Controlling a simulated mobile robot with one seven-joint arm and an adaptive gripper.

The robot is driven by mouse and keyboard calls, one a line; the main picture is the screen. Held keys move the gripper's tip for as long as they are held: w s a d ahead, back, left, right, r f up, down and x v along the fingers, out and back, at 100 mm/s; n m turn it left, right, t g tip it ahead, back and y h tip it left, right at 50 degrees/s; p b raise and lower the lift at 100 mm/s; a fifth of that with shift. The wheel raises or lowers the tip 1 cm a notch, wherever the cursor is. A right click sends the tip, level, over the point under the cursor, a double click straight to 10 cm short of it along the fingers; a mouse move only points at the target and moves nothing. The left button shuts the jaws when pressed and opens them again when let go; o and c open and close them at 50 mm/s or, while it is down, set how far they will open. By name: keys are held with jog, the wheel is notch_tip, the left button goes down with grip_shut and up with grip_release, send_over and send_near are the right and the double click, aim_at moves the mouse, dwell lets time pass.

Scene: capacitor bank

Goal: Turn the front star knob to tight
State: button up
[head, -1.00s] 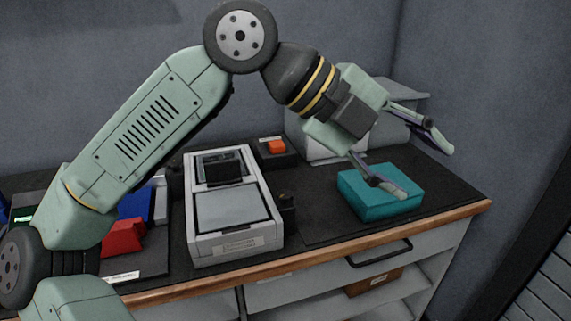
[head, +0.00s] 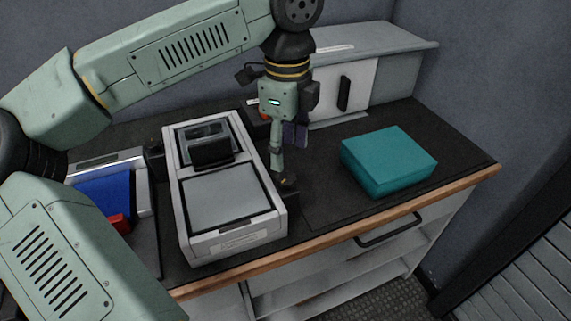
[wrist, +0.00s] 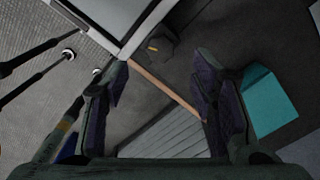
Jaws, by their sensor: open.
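The front star knob (head: 290,192) is a dark knob low on the right side of the grey press-like device (head: 184,225). In the wrist view the knob (wrist: 158,46) shows a small yellow mark, just beyond the gap between my fingertips. My gripper (head: 289,162) points down beside the device, above the knob, and partly covers it in the head view. In the wrist view my gripper (wrist: 158,70) has its two dark-padded fingers spread apart with nothing between them. I cannot tell the exact height gap or read any tight marking.
A teal box (head: 388,160) sits on the dark mat to the right. A grey cabinet (head: 385,70) with a black handle stands at the back. Blue and red blocks (head: 105,195) lie left of the device. The wooden counter edge (head: 400,218) runs along the front.

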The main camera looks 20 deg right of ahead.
aim_at(286, 178)
notch_tip(286, 178, down, 7)
jog(key=shift+r+p, duration=0.15)
jog(key=shift+p, duration=0.45)
jog(key=c, duration=1.1)
jog(key=shift+c, duration=0.2)
